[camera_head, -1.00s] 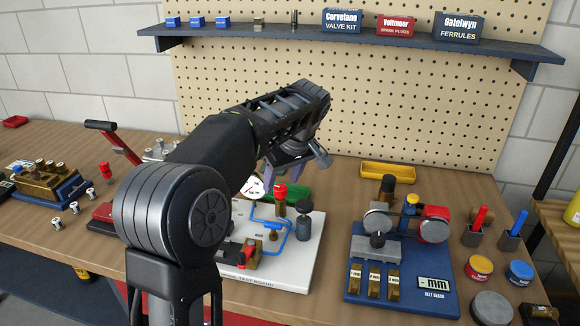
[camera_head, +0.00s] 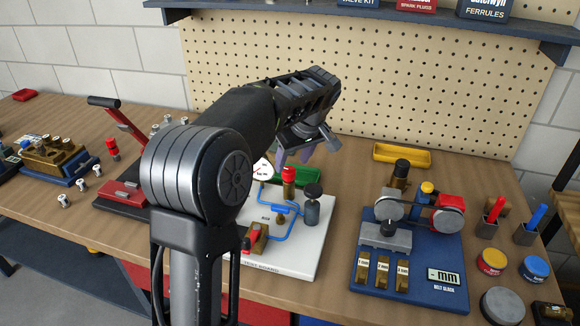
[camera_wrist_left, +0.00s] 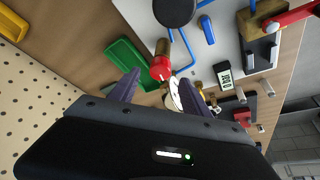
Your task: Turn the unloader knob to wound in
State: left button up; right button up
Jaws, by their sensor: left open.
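The white test board (camera_head: 303,255) carries a blue pipe, a dial gauge (camera_head: 263,168), a red-topped brass knob (camera_head: 289,175) and a black-topped grey cylinder (camera_head: 312,204). I see no readable label that marks which is the unloader knob. My left gripper (camera_head: 297,158) hangs open above the back of the board, behind the red knob. In the left wrist view the open fingers (camera_wrist_left: 164,86) have the red knob (camera_wrist_left: 160,68) between and beyond them, apart from both. The gauge (camera_wrist_left: 175,93) is partly hidden there. My right gripper is not in view.
A green tray (camera_head: 298,180) lies just behind the board and a yellow tray (camera_head: 400,153) farther right. A blue belt block (camera_head: 420,285) stands to the right. A red-levered press (camera_head: 120,195) stands to the left, partly behind my arm.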

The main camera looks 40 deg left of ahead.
aim_at(289, 170)
pick_arm(q)
jog(key=x, duration=0.4)
grip_shut()
dwell(0.6)
